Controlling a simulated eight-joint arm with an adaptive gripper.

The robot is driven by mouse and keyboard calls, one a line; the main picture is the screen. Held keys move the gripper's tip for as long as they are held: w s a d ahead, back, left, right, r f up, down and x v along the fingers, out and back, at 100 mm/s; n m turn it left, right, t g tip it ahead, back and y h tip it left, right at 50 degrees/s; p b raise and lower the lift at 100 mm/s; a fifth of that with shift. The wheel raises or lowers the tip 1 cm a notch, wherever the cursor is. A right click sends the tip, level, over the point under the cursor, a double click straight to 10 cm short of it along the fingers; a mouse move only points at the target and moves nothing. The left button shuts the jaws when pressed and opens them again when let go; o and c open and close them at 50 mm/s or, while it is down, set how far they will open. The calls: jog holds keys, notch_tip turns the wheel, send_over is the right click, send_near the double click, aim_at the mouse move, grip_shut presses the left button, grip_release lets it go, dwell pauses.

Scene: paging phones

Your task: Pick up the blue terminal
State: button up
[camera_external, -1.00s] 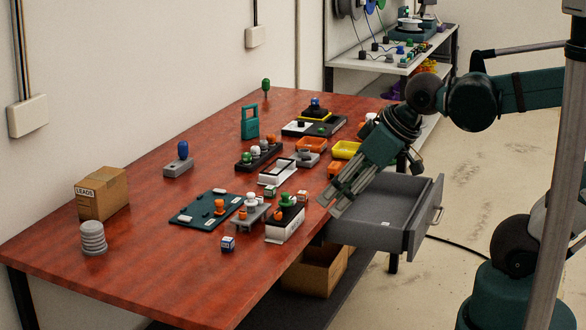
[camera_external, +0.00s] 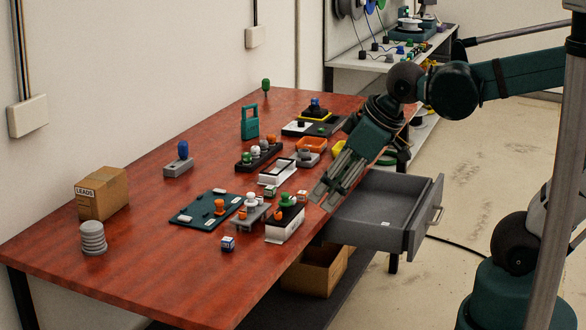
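A blue rounded piece (camera_external: 183,149) stands upright on a grey block (camera_external: 179,168) at the left of the red table. Another blue piece (camera_external: 315,102) sits on a black and yellow unit at the back. I cannot tell which of these is the blue terminal. My gripper (camera_external: 324,197) points down and left over the table's right edge, beside the open drawer. Its two fingers are apart with nothing visible between them. It is well to the right of the blue piece on the grey block and touches neither blue piece.
A grey drawer (camera_external: 408,237) stands open at the right. Several small units crowd the table's middle, including a dark green board (camera_external: 190,212) and a white box with green top (camera_external: 284,232). A cardboard box (camera_external: 103,194) and grey ribbed stack (camera_external: 93,238) stand left. The front table is clear.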

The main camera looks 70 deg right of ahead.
jog(key=w+d+n+g+p, duration=0.1)
jog(key=w+n+p, duration=0.1)
jog(key=w+n, duration=0.35)
jog(key=n+g+h+p, duration=0.4)
jog(key=n+g+p, duration=0.1)
jog(key=n, duration=0.7)
send_over(227, 239)
jog(key=a, duration=0.3)
notch_tip(227, 239, down, 13)
jog(key=shift+s+a+f, duration=0.2)
jog(key=shift+s, duration=0.05)
jog(key=shift+b+x, duration=0.35)
jog(key=shift+x, duration=0.95)
jog(key=shift+b+x, duration=0.35)
jog(key=shift+x, duration=2.25)
